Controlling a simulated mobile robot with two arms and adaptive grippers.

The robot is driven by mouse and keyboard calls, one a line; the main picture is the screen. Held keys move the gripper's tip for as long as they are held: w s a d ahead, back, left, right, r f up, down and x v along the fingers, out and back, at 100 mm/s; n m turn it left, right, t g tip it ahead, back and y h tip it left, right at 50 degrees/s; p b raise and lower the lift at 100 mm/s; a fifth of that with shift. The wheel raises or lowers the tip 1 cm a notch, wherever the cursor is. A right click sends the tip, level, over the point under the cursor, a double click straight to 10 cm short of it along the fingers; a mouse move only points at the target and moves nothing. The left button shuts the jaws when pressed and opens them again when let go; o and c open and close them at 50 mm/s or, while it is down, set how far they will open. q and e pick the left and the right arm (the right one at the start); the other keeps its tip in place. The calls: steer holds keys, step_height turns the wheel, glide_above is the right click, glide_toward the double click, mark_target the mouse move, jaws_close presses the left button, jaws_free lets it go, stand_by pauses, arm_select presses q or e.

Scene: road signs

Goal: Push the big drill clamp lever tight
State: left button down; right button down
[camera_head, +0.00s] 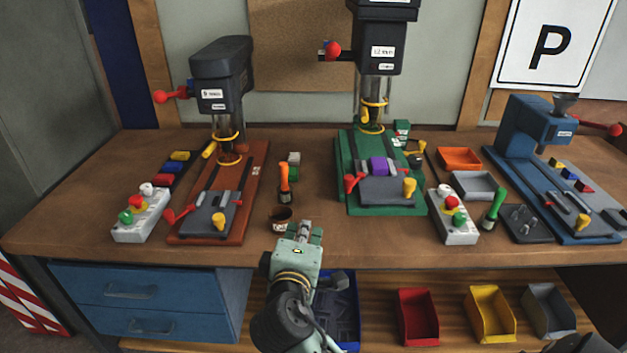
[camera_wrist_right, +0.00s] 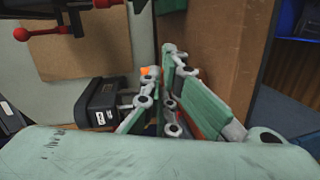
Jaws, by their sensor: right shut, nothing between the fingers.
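The big drill (camera_head: 382,55) stands at the back centre on a green base (camera_head: 352,150). On its base a grey vise block (camera_head: 385,191) sits in front of a purple workpiece (camera_head: 378,166). A red lever (camera_head: 353,183) is at the block's left side and a yellow knob (camera_head: 409,187) at its right. I cannot tell how tight the clamp is. My right gripper (camera_head: 304,228) is shut and empty, left of and nearer than the green base, apart from the lever. Its fingers (camera_wrist_right: 168,75) show in the right wrist view. My left gripper is not in view.
A smaller drill (camera_head: 222,75) on a red base stands left and a blue press (camera_head: 540,125) right. A button box (camera_head: 452,215) stands right of the green base.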

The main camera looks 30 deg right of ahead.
step_height(320, 180, up, 7)
steer(key=w+t+h, duration=0.1)
steer(key=h, duration=0.1)
steer(key=w+d+p, duration=0.4)
steer(key=d, duration=0.4)
steer(key=shift+w+n, duration=0.2)
steer(key=shift+n, duration=0.1)
steer(key=shift+d+f, duration=0.1)
